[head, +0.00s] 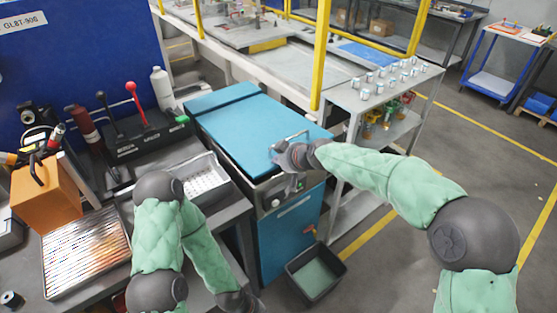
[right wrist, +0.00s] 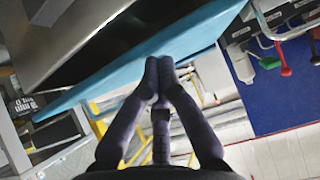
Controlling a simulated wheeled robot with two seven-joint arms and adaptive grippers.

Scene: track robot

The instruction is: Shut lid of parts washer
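The parts washer (head: 283,245) is a blue cabinet in the middle of the head view. Its blue lid (head: 245,125) lies over the top at a slight angle, with a metal handle at the front. In the right wrist view the lid (right wrist: 120,85) shows as a blue band with a dark gap beside the steel. My right gripper (head: 292,157) is at the lid's front edge. Its fingertips (right wrist: 158,65) are together at the lid; whether they touch it is unclear. My left gripper (head: 240,302) is low at the bottom edge, its fingers unclear.
A workbench with a perforated tray (head: 205,180), a black lever box (head: 145,135) and a white bottle (head: 161,85) stands left of the washer. A dark bin (head: 315,272) is on the floor in front. A grey shelf cart (head: 375,100) stands right. Open floor lies beyond.

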